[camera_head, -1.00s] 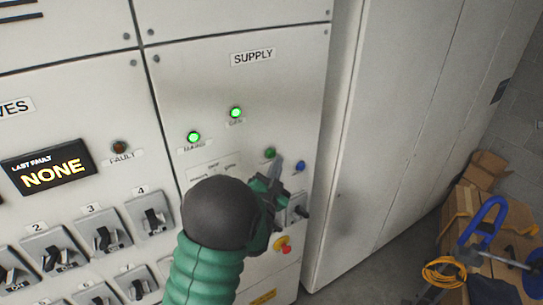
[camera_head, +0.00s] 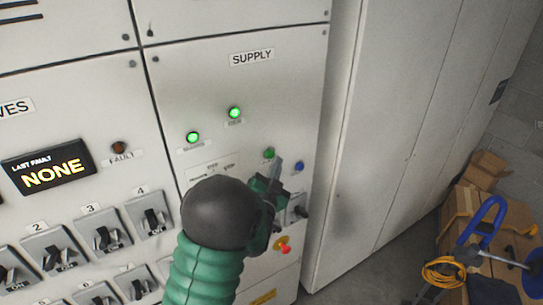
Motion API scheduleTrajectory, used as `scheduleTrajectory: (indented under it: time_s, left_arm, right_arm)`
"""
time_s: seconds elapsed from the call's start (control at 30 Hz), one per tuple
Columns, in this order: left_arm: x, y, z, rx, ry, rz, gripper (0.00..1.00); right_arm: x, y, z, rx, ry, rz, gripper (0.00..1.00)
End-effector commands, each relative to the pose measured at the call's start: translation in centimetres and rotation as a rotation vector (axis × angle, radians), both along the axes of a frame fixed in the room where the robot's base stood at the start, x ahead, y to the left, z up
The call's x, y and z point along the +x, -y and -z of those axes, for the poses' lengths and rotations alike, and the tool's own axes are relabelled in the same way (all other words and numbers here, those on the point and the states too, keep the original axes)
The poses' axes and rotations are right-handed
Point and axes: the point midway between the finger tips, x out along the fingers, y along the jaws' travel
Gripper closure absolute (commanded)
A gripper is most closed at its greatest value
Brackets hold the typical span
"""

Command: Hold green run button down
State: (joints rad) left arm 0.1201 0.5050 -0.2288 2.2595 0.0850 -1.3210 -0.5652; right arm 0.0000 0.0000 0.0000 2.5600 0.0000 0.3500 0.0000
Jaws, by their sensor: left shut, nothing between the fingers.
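The green run button (camera_head: 269,153) sits on the supply panel (camera_head: 230,80), left of a blue button (camera_head: 299,166). My left gripper (camera_head: 277,165) is shut and empty, its fingertips at the green button's lower right edge in the picture. I cannot tell whether the tips touch or press the button. My left arm hides part of the panel below. My right gripper is not in view.
Two lit green lamps (camera_head: 235,112) shine above the buttons. A red and yellow knob (camera_head: 283,246) and a black-handled switch (camera_head: 298,211) are near my gripper. Cardboard boxes (camera_head: 470,205) and a blue-handled tool (camera_head: 487,220) stand on the right.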

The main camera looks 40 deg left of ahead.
Motion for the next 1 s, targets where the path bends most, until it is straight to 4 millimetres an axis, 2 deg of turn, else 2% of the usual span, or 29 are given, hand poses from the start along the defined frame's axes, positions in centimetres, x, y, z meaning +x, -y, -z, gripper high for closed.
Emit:
scheduleTrajectory:
  time_s: [1.0]
  left_arm:
    - [0.19,-0.68,-0.23,0.000,0.000,0.000,1.00]
  right_arm:
    - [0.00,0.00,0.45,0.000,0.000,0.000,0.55]
